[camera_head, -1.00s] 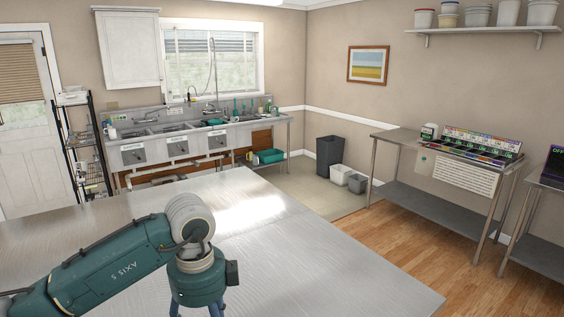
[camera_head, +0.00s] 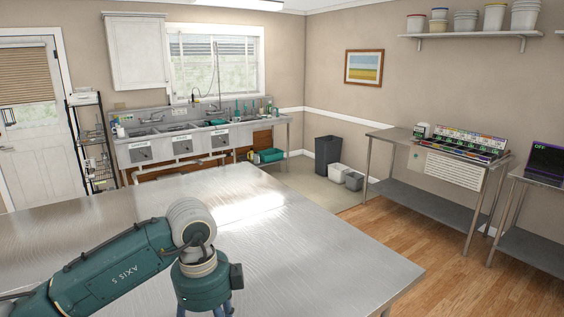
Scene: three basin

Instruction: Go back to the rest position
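My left arm comes in from the lower left over the steel table (camera_head: 290,240). Its green and white wrist is bent downward. The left gripper (camera_head: 207,312) is cut off by the bottom edge, with only its blue upper parts showing. I cannot see its fingertips or whether it holds anything. My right gripper and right arm are not in the picture.
The steel table fills the front. A three-basin sink (camera_head: 190,145) stands at the back wall beside a black wire rack (camera_head: 92,145). Bins (camera_head: 328,154) stand in the corner. A steel side table (camera_head: 430,202) stands at the right. Wood floor (camera_head: 420,255) is clear between.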

